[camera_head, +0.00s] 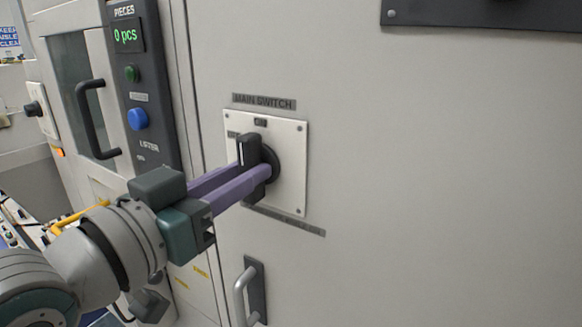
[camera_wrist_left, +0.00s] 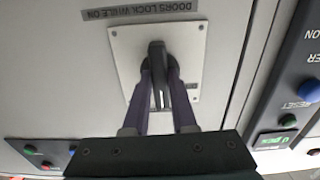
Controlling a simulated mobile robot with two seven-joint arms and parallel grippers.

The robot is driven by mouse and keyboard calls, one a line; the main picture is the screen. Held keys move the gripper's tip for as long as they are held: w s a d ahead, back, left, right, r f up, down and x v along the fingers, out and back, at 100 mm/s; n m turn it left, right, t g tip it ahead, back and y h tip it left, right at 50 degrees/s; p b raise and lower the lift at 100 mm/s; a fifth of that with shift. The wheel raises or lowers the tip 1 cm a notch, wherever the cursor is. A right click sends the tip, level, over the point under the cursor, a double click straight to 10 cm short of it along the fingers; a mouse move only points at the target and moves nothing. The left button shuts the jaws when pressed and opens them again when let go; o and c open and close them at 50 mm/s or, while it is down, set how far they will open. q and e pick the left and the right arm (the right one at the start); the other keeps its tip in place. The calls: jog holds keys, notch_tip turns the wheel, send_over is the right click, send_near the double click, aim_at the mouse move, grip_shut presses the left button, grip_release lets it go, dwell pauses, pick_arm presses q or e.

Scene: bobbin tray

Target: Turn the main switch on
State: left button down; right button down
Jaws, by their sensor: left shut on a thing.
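The main switch (camera_head: 250,150) is a black rotary knob on a white square plate (camera_head: 291,188) on the cabinet front, under a "MAIN SWITCH" label. Its black handle stands close to upright in the head view. My left gripper (camera_head: 258,175) reaches in from the left with its purple fingers on both sides of the handle, shut on it. In the left wrist view the handle (camera_wrist_left: 158,75) sits between the two fingers, in front of the plate (camera_wrist_left: 119,50). The fingers hide part of the knob. My right gripper is not in view.
Left of the switch is a dark panel with a "0 pcs" display (camera_head: 126,36), a green button (camera_head: 132,73) and a blue button (camera_head: 137,118). A door with a black handle (camera_head: 94,118) is further left. A grey handle (camera_head: 245,293) sits below the switch.

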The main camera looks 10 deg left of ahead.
pick_arm(q)
jog(key=shift+m, duration=0.3)
jog(key=c, duration=0.7)
grip_release()
jog(key=shift+s, duration=0.1)
jog(key=b+v, duration=0.1)
jog(key=v, duration=0.8)
jog(key=shift+s+a, duration=0.15)
jog(key=shift+s, duration=0.2)
